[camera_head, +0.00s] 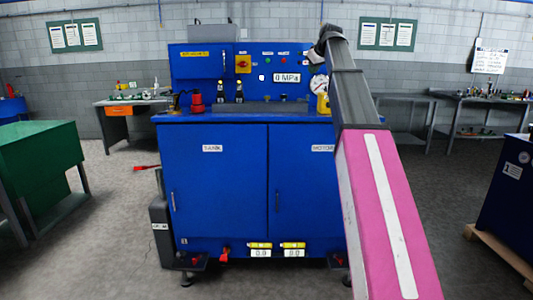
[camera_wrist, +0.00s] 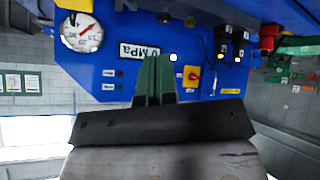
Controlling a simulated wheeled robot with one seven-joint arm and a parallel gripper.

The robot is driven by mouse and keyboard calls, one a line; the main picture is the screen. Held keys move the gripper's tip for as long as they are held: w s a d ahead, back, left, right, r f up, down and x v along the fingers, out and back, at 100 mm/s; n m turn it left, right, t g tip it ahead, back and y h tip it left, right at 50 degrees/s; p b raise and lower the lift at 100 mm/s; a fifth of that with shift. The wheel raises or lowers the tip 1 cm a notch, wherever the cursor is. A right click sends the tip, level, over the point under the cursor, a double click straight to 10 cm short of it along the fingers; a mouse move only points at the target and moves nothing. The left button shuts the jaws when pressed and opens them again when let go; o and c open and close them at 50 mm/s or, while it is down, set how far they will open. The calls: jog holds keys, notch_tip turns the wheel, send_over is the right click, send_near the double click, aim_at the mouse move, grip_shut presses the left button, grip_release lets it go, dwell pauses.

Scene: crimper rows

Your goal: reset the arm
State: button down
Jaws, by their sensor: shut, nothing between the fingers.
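My arm (camera_head: 375,190) reaches up and away from me on the right side of the head view, in front of the blue test bench (camera_head: 220,185). Its far end is up by the bench's back panel, and the fingers cannot be made out there. In the wrist view my gripper (camera_wrist: 153,80) shows as two green fingers pressed together, with nothing between them. The fingers overlap the blue panel (camera_wrist: 215,85) in the picture; the distance to it is unclear.
The bench panel carries a pressure gauge (camera_head: 319,84), a 0 MPa display (camera_head: 287,78) and a yellow-red switch (camera_head: 243,64). A red knob-like part (camera_head: 196,102) stands on the bench top. A green cabinet (camera_head: 40,160) is left. Grey floor (camera_head: 110,240) is open between them.

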jog(key=s+f+m+g+h, duration=0.15)
jog(key=s+f, duration=0.35)
jog(key=f, duration=1.5)
jog(key=s+f+m+g, duration=0.2)
jog(key=s+f+g, duration=0.15)
jog(key=f, duration=1.75)
jog(key=s+f+m+g+h, duration=0.1)
jog(key=s+f+m+g, duration=0.2)
jog(key=s+f, duration=2.3)
notch_tip(320, 180, down, 3)
jog(key=shift+s+a+r+m+g, duration=0.15)
jog(key=shift+s+a+m+g, duration=0.15)
jog(key=shift+s+m+g, duration=0.1)
jog(key=shift+w, duration=0.1)
